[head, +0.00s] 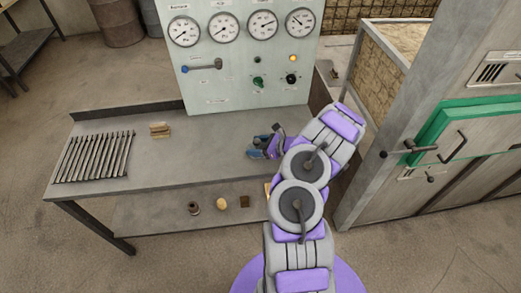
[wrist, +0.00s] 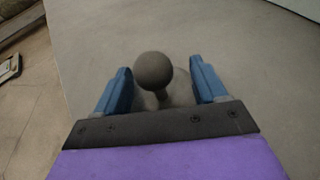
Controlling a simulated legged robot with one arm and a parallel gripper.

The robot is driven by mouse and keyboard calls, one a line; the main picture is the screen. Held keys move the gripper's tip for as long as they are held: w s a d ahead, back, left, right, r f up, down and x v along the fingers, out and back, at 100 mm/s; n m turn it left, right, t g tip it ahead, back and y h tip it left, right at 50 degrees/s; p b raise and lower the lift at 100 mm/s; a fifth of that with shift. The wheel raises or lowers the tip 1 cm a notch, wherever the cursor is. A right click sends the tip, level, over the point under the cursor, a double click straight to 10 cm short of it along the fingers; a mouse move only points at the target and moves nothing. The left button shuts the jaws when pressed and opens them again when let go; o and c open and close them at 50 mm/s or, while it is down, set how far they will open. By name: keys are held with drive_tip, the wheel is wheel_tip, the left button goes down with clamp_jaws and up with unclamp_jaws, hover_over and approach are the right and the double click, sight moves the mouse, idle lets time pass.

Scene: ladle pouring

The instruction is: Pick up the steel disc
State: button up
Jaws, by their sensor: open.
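My gripper (wrist: 160,88) has two blue fingers spread apart, with nothing clamped between them. A dark grey ball knob (wrist: 153,70) on a short stem stands between and slightly beyond the fingers in the wrist view, with a gap on either side. The stem's base is partly hidden behind the gripper's dark front plate. I cannot make out a flat steel disc in either view, nor tell whether this knob belongs to it. In the head view my gripper (head: 262,147) is low over the right part of the grey bench (head: 200,165), and my arm hides what is behind it.
A row of metal rods (head: 95,157) lies at the bench's left end, with a small tan block (head: 159,130) nearby. A gauge panel (head: 240,75) rises behind. Several small items, including a yellow round piece (head: 222,204), sit on the lower shelf. The bench middle is clear.

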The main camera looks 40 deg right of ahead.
drive_tip(key=shift+s+a+f, duration=0.2)
drive_tip(key=shift+a+f, duration=0.1)
drive_tip(key=c, duration=0.7)
drive_tip(key=shift+d+f, duration=0.1)
drive_tip(key=shift+d, duration=0.05)
clamp_jaws()
